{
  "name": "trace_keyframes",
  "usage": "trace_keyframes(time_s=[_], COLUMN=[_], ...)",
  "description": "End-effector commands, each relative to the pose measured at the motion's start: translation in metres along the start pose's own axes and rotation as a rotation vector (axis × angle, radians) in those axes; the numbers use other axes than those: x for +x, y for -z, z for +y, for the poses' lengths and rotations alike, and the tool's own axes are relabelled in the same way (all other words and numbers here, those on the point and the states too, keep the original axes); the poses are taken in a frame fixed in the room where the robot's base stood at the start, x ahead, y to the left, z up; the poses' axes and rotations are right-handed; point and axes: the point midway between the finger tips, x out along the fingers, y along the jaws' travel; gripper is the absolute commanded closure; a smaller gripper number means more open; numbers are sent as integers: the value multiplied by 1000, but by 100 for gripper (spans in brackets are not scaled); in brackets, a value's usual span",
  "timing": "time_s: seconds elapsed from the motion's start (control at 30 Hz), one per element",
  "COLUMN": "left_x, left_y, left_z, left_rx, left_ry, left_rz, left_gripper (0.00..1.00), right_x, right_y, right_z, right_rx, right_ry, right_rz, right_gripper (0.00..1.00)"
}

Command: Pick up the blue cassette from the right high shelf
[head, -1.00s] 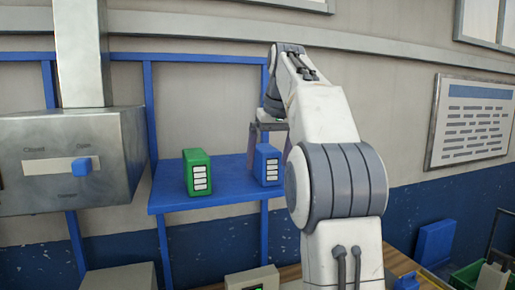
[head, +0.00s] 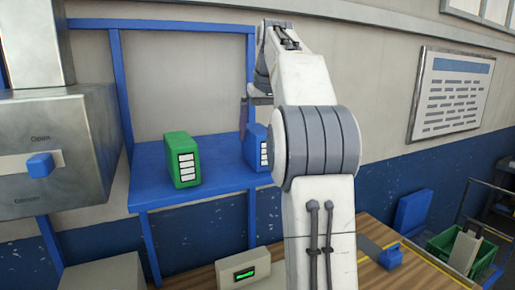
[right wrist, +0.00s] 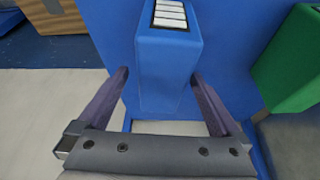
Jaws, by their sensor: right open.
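The blue cassette (head: 255,148) stands upright on the blue shelf (head: 155,197), with a white label strip on its front. My right arm partly hides it in the head view. My right gripper (head: 248,108) is above and behind it, fingers apart. In the right wrist view the blue cassette (right wrist: 165,80) lies between the two open fingers of my right gripper (right wrist: 158,78), with a gap on each side. A green cassette (head: 182,160) stands to its left on the same shelf; it also shows at the right edge of the wrist view (right wrist: 292,62). My left gripper is not in view.
A grey metal machine (head: 95,130) with a blue switch is at the left. Below the shelf is a wooden bench (head: 205,268) with a small box bearing a green display (head: 247,272). A green crate (head: 440,243) sits at the lower right.

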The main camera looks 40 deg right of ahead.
Motion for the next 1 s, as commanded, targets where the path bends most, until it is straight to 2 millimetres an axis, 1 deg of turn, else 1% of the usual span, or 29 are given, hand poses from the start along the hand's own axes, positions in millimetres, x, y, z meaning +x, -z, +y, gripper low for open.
trace_keyframes(time_s=[0.17,0.4,0.5,0.63,1.0], left_x=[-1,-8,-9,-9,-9], left_y=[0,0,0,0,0], left_z=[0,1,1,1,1], left_rx=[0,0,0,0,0], left_ry=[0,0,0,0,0], left_rz=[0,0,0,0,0], left_gripper=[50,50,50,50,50], right_x=[11,41,51,55,56], right_y=[0,-1,-1,-1,-2], right_z=[0,-3,-2,-1,-1], right_rx=[1,2,3,2,2], right_ry=[0,0,-1,-1,-1], right_rz=[0,-2,0,3,2], right_gripper=[0,0,0,0,0])
